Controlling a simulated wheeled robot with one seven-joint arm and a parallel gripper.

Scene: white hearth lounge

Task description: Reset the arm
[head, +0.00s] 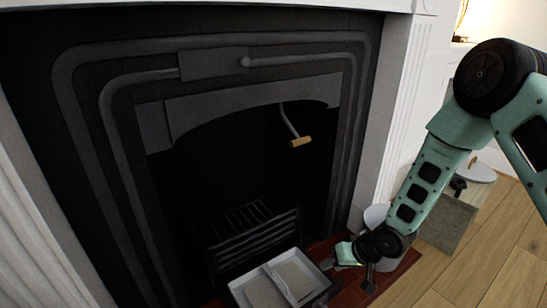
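My arm, teal with black joints, comes in from the right and bends down toward the hearth. My gripper (350,268) is at its lower end, low over the red tiled hearth (377,281). It is just right of a white-edged tray (312,276) with grey content in two parts. The gripper is small and partly blended with the wrist, so its opening is unclear. I see nothing clearly held in it.
The black fireplace (210,120) fills the left and middle, with a slatted grate (252,235) inside. A wooden-handled metal rod (300,142) hangs in its opening. White pillars (400,95) flank it. A pale round container (376,215) stands behind my wrist. Wooden floor (480,265) lies clear at lower right.

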